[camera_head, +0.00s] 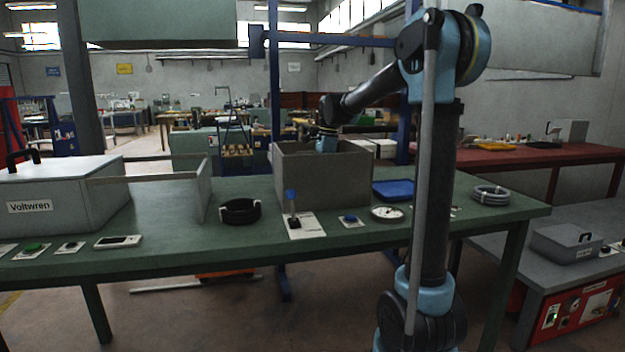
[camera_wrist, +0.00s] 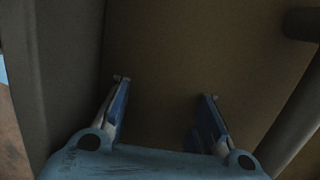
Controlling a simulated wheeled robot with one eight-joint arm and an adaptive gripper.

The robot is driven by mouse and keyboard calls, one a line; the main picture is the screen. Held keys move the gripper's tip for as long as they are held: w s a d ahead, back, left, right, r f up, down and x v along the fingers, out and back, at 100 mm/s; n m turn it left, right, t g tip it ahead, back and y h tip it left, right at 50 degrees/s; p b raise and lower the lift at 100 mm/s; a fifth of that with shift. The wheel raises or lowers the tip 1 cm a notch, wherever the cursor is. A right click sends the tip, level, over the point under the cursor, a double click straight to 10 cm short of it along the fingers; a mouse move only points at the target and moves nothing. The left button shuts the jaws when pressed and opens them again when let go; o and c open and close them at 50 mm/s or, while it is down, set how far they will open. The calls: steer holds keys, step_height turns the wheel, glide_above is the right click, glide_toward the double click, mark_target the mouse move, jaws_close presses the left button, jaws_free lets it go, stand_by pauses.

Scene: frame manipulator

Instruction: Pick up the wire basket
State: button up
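I cannot make out a wire basket in either view. A grey-brown open-topped box (camera_head: 330,184) stands on the green workbench in the head view. My gripper (camera_wrist: 166,88) reaches down into the box opening, and its fingers are hidden behind the front wall in the head view. In the wrist view its two fingers are spread apart with nothing between them. Plain brown surfaces, apparently the inside of the box, lie beyond them. A dark rounded bar (camera_wrist: 302,24) shows at the upper right of the wrist view, and I cannot tell what it is.
On the green workbench (camera_head: 170,247) are a grey "Voltwren" case (camera_head: 85,195), a black cable coil (camera_head: 239,211), a switch with a blue knob (camera_head: 292,205), a blue tray (camera_head: 394,190), a round gauge (camera_head: 387,213) and a grey hose coil (camera_head: 490,194). Box walls surround my gripper closely.

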jaws_close()
steer(key=shift+r, duration=0.1)
